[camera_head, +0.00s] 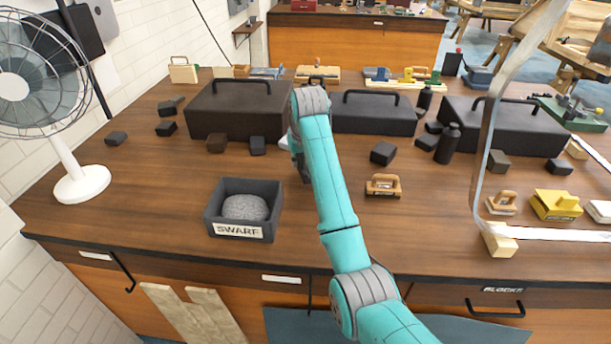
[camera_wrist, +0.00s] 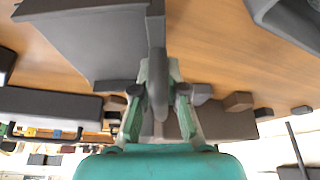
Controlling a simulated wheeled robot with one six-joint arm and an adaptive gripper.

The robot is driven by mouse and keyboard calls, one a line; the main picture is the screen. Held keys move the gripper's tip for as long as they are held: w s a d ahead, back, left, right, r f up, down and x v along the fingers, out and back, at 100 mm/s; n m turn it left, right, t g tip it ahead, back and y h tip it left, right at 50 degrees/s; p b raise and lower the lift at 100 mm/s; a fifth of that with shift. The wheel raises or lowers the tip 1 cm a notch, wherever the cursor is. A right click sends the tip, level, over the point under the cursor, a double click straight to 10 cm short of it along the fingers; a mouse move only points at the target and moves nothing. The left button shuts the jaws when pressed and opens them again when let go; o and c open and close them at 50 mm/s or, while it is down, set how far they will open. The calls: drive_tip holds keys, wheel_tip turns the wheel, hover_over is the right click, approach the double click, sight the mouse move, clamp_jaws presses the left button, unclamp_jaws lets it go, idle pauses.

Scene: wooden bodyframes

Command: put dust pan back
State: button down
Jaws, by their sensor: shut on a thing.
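The dust pan (camera_wrist: 85,45) is a dark grey, flat-sided piece with a raised edge and a narrow handle, at the top of the wrist view. My gripper (camera_wrist: 158,95) is closed around this handle, with one green finger on each side. The pan extends up and to the left from the fingers, over the brown table. Whether it touches the table cannot be told. In the head view my teal arm reaches over the middle of the bench and hides the pan and most of the gripper.
Dark handled cases (camera_head: 222,110), (camera_head: 371,119) and (camera_head: 512,127) line the back. Small dark blocks and a wooden-handled tool (camera_head: 383,187) lie around. The wooden bench (camera_head: 130,205) is clear at front left.

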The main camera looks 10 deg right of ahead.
sight(299, 185)
drive_tip(key=shift+a+f, duration=0.1)
drive_tip(key=shift+f, duration=2.75)
drive_tip(key=shift+f, duration=0.1)
drive_tip(key=c, duration=1.2)
unclamp_jaws()
drive_tip(key=v, duration=1.1)
drive_tip(key=shift+s+r, duration=0.2)
drive_tip(key=shift+r, duration=0.35)
drive_tip(key=shift+s, duration=0.1)
